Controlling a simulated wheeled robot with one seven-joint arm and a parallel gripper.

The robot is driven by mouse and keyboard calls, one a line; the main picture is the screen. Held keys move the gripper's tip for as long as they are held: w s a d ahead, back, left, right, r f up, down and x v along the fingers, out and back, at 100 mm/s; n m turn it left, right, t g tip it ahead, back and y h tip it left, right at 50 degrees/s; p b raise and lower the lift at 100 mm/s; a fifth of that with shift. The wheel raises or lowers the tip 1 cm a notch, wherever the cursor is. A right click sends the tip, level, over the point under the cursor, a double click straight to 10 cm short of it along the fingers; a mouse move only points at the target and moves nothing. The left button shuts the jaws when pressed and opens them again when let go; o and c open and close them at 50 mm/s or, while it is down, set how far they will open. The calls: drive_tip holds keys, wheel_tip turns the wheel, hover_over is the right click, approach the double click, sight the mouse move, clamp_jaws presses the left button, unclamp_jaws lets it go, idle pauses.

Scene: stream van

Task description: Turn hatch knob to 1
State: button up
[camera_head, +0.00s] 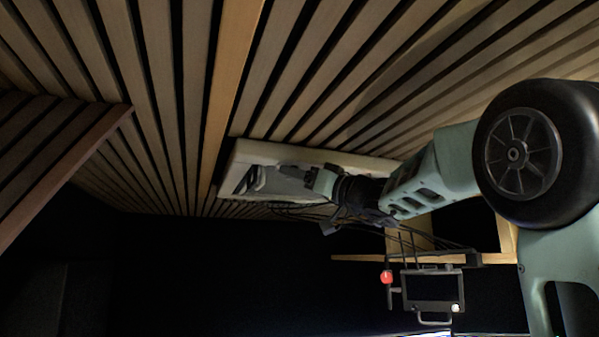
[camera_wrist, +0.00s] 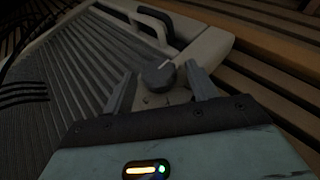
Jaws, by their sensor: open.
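The hatch knob (camera_wrist: 158,76) is a small dark grey round knob on the light hatch panel (camera_wrist: 214,48). A short white mark on it points up and to the right in the wrist view. I cannot read any numbers around it. My gripper (camera_wrist: 159,71) is open, with one finger on each side of the knob in the picture. I cannot tell whether either finger touches it. In the head view, the white-framed hatch (camera_head: 240,156) is on the slatted ceiling, and my gripper (camera_head: 318,182) is close to it and hides the knob.
Wooden slats (camera_head: 180,80) surround the hatch. A dark framed device with a red ball (camera_head: 387,277) shows below my arm.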

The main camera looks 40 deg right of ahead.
drive_tip(key=c, duration=1)
drive_tip(key=shift+f+b, duration=0.2)
drive_tip(key=shift+b, duration=0.35)
